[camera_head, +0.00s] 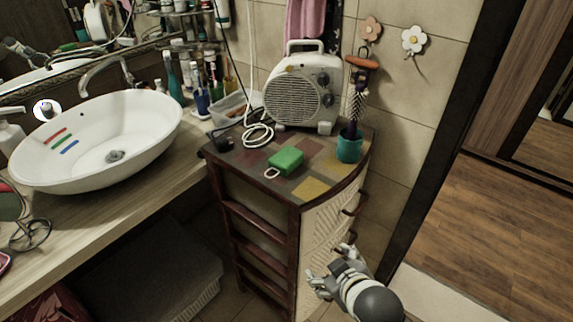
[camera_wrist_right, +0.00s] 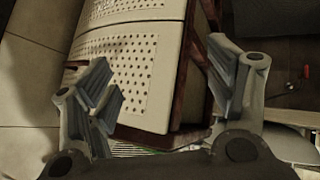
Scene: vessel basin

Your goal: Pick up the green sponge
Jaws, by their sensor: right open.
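The green sponge (camera_head: 286,160) lies on the patchwork top of a small wooden cabinet (camera_head: 247,172), with a pale loop at its front left corner. My right gripper (camera_head: 328,262) is in front of the cabinet's drawer side, lower than its top and to the right of the sponge. It is open and empty. In the right wrist view, my right gripper (camera_wrist_right: 165,90) has its two fingers spread wide, facing the perforated cabinet front (camera_wrist_right: 130,65). The sponge is not in the wrist view. My left gripper is not in view.
A white fan heater (camera_head: 293,92) stands behind the sponge, with a coiled white cable (camera_head: 258,135) to the left. A teal cup (camera_head: 349,147) holding a brush stands to the right. A white basin (camera_head: 100,140) is on the counter at left. Floor at right is clear.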

